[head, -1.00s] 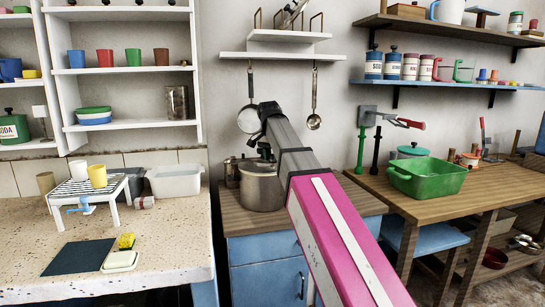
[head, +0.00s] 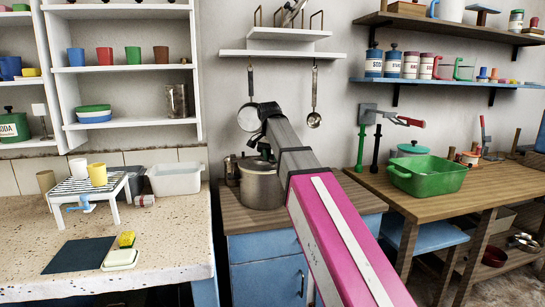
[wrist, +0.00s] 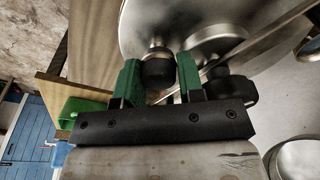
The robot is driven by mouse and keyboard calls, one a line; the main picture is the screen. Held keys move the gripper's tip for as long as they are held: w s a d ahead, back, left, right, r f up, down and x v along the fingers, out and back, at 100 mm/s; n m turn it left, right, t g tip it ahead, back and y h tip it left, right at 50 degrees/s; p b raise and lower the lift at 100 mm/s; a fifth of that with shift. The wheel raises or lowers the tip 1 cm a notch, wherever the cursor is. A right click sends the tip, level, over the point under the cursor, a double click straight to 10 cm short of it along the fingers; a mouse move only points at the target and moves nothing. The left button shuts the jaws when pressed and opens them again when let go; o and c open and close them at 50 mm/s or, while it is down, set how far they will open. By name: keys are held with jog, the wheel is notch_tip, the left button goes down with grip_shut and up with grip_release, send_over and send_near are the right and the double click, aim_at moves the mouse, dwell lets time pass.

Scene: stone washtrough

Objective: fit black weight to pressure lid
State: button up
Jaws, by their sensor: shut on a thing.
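The pressure pot (head: 261,188) stands on the wooden counter in the head view, with its lid partly behind my arm. In the wrist view, the broad silver lid (wrist: 140,22) fills the top. My gripper (wrist: 159,82) has green fingers on either side of the black weight (wrist: 158,70) and is shut on it. A small silver part shows just beyond the weight, over the lid. Whether the weight touches the lid or is apart from it, I cannot tell. In the head view my gripper is small and dark above the pot.
Another metal pot (head: 232,170) stands close behind the pressure pot. A ladle (head: 314,110) and a strainer (head: 249,117) hang on the wall behind. A green basin (head: 428,177) is on the right table, and a white tub (head: 175,179) is on the left counter.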

dwell(0.4)
jog(key=o, duration=1)
jog(key=shift+r, duration=3.45)
